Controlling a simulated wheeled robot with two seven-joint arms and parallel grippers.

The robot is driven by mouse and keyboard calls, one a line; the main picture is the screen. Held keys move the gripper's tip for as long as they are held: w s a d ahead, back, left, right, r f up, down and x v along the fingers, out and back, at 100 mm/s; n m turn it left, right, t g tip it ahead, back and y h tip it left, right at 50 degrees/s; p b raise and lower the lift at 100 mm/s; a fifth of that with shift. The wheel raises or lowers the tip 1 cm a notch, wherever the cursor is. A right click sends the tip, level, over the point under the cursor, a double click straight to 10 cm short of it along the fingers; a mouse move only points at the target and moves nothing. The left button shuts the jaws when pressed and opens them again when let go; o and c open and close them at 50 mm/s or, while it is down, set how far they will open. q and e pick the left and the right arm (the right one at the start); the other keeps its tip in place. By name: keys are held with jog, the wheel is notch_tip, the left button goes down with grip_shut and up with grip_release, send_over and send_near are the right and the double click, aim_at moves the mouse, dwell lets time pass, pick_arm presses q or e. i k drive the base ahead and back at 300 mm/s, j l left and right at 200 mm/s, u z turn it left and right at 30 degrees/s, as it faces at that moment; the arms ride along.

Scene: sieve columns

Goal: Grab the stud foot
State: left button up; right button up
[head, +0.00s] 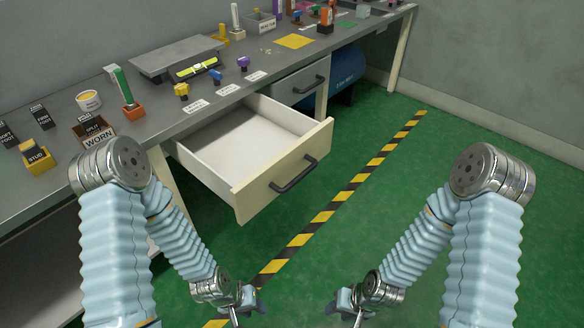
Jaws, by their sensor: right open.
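A yellow holder with a black label reading "STUD" (38,157) sits at the far left of the grey bench. I cannot make out for certain which piece is the stud foot. Small yellow (181,90), blue (215,76) and purple (243,63) knob-like pieces stand on the bench behind white label cards too small to read. My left gripper (240,312) is low over the floor at the bottom, its fingers partly cut off. My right gripper (350,312) is open and empty, also low at the bottom. Both are far from the bench top.
An open, empty drawer (240,185) juts from the bench (160,120). A brown "WORN" box (92,133), an orange-based green-handled tool (124,92) and a raised grey plate (176,56) stand on top. Striped tape (345,195) crosses the clear green floor.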

aim_at(30, 148)
jog(key=u, duration=1.7)
jog(key=j+z, duration=0.25)
jog(key=j, duration=0.1)
